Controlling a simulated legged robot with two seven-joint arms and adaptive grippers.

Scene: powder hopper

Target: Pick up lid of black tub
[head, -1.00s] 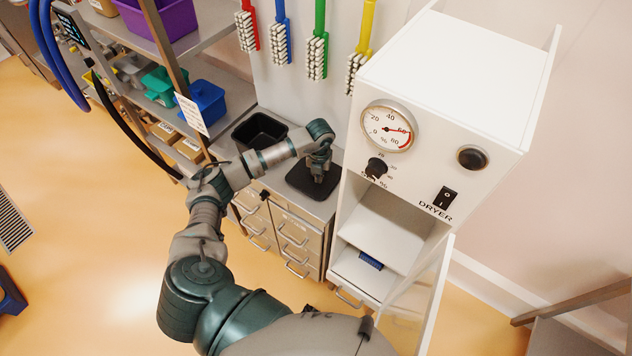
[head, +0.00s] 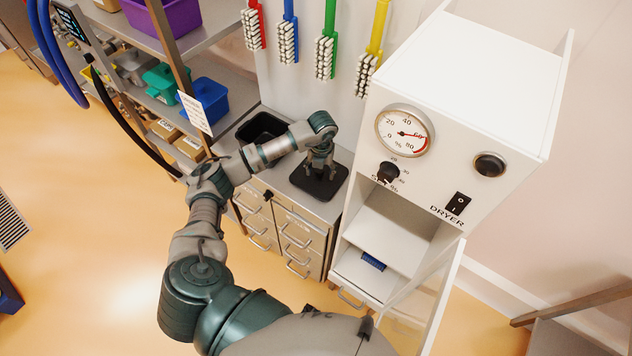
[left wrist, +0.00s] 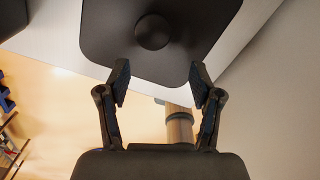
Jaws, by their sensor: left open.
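The black lid (head: 331,188) lies flat on the metal counter, left of the dryer. In the left wrist view the lid (left wrist: 190,38) fills the top, with its round knob (left wrist: 153,32) near the middle. The open black tub (head: 262,129) stands behind and left of the lid. My left gripper (head: 320,175) points down over the lid. In the left wrist view its fingers (left wrist: 158,80) are spread and empty, with the knob beyond the fingertips. Whether the fingertips touch the lid cannot be told. My right gripper is not in view.
The white dryer (head: 470,75) stands close on the right, with its door (head: 440,295) open. Brushes (head: 327,50) hang on the wall behind the counter. A shelf rack with a blue bin (head: 208,102) stands at the left. Drawers (head: 297,235) are under the counter.

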